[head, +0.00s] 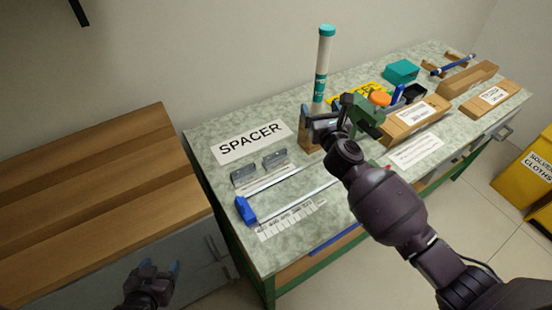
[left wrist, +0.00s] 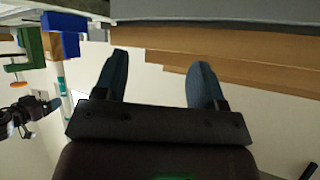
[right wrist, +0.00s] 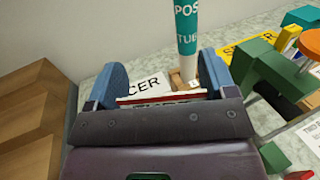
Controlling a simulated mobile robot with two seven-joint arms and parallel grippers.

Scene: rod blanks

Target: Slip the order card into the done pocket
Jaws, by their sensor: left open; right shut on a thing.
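My right gripper (head: 318,124) is above the bench beside the foot of the upright tube. In the right wrist view its two fingers (right wrist: 163,75) are shut on a thin, pale, red-edged card (right wrist: 160,97), seen nearly edge-on; its print is not readable. I take it for the order card. My left gripper (head: 157,270) is open and empty, low in front of the wooden-topped cabinet; its parted fingers show in the left wrist view (left wrist: 160,68). I cannot make out a pocket marked done. Labelled wooden boxes (head: 412,120) stand to the right of my right gripper.
The white tube with teal bands (head: 325,55) stands upright close by my right gripper. A green clamp (head: 367,112), an orange round thing (head: 379,98) and a teal box (head: 401,71) crowd its right. A SPACER sign (head: 251,141), metal blocks (head: 275,159) and a blue-ended rail (head: 246,210) lie left.

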